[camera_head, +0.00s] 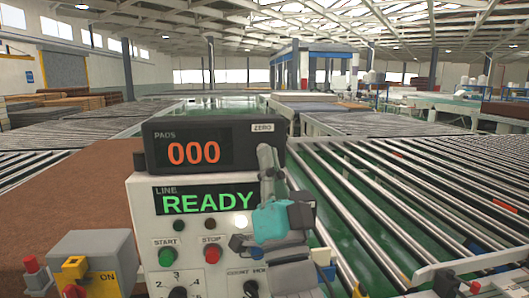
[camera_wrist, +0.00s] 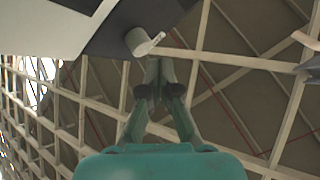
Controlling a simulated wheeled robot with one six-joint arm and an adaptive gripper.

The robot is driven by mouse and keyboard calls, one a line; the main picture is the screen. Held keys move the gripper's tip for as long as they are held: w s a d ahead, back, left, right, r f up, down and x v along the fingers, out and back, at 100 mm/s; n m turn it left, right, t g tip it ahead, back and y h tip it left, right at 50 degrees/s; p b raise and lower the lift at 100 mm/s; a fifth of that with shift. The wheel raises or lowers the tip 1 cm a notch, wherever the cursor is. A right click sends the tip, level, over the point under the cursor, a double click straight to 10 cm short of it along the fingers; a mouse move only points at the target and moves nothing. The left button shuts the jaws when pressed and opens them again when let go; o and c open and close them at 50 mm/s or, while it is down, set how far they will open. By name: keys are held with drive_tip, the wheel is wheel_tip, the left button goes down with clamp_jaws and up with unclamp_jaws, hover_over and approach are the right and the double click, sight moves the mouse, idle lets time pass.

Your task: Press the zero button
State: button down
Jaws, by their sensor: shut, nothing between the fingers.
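The dark counter box (camera_head: 215,146) shows PADS 000 in orange and has a white ZERO label (camera_head: 263,127) at its upper right. My gripper (camera_head: 265,150) is shut and empty, pointing up in front of the box just below that label. In the wrist view my gripper's closed fingertips (camera_wrist: 160,68) point towards a pale round knob (camera_wrist: 138,42) sticking out from a dark panel. A small gap appears between the tips and the knob, but depth is hard to judge.
Below the counter, a panel (camera_head: 144,210) shows LINE READY, with a START button (camera_head: 166,257) and a red STOP button (camera_head: 212,254). A grey box with a yellow switch (camera_head: 74,267) stands at the lower left. Roller conveyors (camera_head: 380,190) fill the right side.

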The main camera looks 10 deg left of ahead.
drive_tip(key=s, duration=0.2)
drive_tip(key=s+d, duration=0.1)
drive_tip(key=s, duration=0.1)
drive_tip(key=shift+s+d, duration=0.2)
drive_tip(key=shift+s, duration=0.2)
idle(0.5)
